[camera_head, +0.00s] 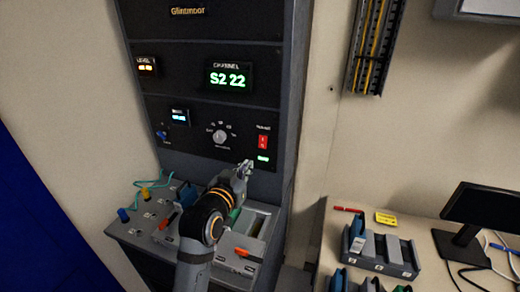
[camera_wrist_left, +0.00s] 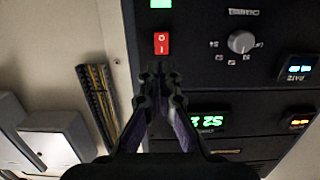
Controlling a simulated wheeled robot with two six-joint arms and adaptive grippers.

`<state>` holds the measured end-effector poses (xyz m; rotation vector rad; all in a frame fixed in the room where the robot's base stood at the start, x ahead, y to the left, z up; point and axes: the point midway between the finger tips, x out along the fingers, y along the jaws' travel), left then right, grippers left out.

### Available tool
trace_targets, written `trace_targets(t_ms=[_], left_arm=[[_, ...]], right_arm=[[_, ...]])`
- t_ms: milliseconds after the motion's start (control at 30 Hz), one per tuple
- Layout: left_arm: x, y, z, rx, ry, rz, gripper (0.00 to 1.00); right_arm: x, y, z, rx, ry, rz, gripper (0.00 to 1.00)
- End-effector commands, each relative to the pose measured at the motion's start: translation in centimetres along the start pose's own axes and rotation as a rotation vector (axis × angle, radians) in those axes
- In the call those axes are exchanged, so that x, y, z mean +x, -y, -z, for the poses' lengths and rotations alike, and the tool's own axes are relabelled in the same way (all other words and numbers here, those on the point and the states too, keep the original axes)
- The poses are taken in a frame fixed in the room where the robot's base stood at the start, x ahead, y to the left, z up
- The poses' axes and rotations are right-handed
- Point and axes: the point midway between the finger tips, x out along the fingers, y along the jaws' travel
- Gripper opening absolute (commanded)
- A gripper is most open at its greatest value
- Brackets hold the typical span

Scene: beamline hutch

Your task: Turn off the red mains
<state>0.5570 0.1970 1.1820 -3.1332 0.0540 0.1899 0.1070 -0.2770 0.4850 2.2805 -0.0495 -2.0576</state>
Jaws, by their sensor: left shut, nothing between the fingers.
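The red mains switch (camera_head: 263,142) is a small rocker on the right side of the black panel, under a small label. A green light (camera_head: 263,158) glows just below it. My left gripper (camera_head: 246,166) is in front of the panel, below and left of the switch in the head view. In the left wrist view, the red switch (camera_wrist_left: 162,43) shows O and I marks, just beyond the shut fingertips (camera_wrist_left: 158,68). The fingers hold nothing. I cannot tell whether they touch the panel. My right gripper is in neither view.
A round knob (camera_head: 219,136) sits left of the switch. A green channel display (camera_head: 228,77) is above. A sloping desk with blue and yellow plugs (camera_head: 123,214) lies below. A bench with a grey tray (camera_head: 388,263) and monitor (camera_head: 483,211) stands right.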

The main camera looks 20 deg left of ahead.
Motion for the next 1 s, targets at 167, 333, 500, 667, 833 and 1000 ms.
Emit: trace_targets(t_ms=[167, 333, 500, 667, 833, 1000], left_arm=[[3.9, 0.0, 0.5, 0.001, 0.001, 0.0, 0.0], [7.5, 0.0, 0.4, 0.001, 0.001, 0.0, 0.0], [10.3, 0.0, 0.3, 0.0, 0.001, 0.0, 0.0], [11.6, 0.0, 0.1, 0.0, 0.001, 0.001, 0.0], [11.8, 0.0, 0.0, 0.0, 0.001, 0.001, 0.0], [11.8, 0.0, 0.0, 0.0, 0.001, 0.001, 0.0]], right_arm=[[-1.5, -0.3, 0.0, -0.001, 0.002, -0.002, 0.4], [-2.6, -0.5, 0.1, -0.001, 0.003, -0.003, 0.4], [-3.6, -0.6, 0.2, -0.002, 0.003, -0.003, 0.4], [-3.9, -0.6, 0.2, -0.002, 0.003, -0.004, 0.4], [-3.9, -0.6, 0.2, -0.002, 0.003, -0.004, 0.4], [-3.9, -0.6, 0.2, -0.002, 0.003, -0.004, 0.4]])
